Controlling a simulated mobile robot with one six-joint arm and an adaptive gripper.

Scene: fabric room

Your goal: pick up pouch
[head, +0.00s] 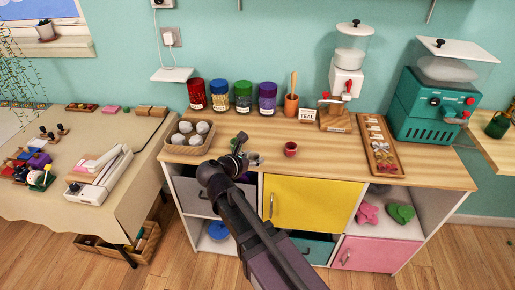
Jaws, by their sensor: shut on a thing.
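My gripper (239,148) is low over the wooden counter (330,148), just right of the egg basket. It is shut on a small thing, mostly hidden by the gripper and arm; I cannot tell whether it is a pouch. A small greyish-green bit (254,158) shows at the gripper's right side. I cannot tell whether it is held or lies on the counter. A pink soft item (368,213) and a green soft item (401,213) lie on the open shelf below right; they may be pouches.
A basket (171,149) of whitish balls stands left of my gripper, and a small red cup (290,149) right of it. Several coloured jars (243,96) line the back. A wooden tray (391,172) lies farther right. Bare counter lies around the cup.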

